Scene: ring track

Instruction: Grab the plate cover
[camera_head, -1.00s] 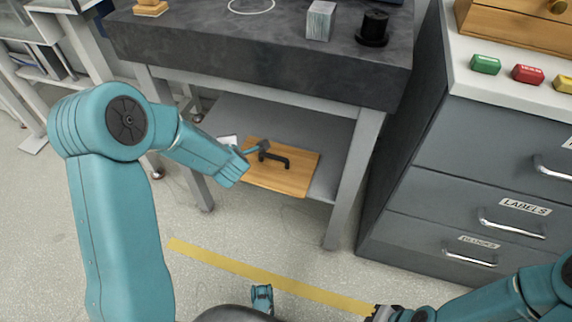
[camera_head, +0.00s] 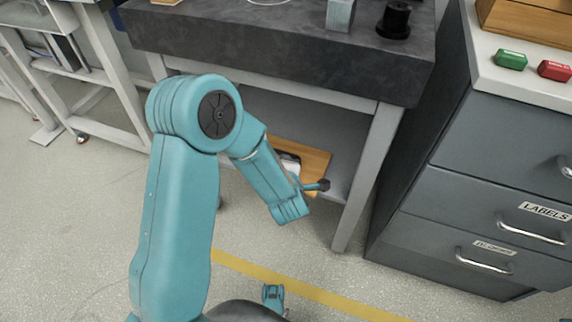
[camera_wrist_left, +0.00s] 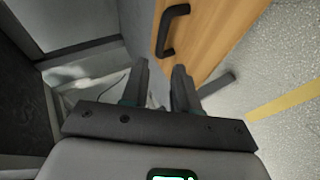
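The plate cover looks like a flat wooden board (camera_head: 312,158) on the lower shelf under the dark-topped table. My left arm hides much of it in the head view. In the left wrist view, the wooden board (camera_wrist_left: 222,30) fills the upper middle, with its black bar handle (camera_wrist_left: 165,32) above the fingers. My left gripper (camera_wrist_left: 160,75) is open, with a gap between its two fingers and nothing held. The fingertips are just short of the handle in the picture; the depth between them is unclear. In the head view, the left gripper (camera_head: 320,186) shows in front of the shelf.
The table's dark top (camera_head: 270,55) overhangs the shelf, and a grey leg (camera_head: 368,175) stands right of my left gripper. A grey drawer cabinet (camera_head: 450,210) is at the right. Open floor with a yellow line (camera_head: 330,297) lies in front.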

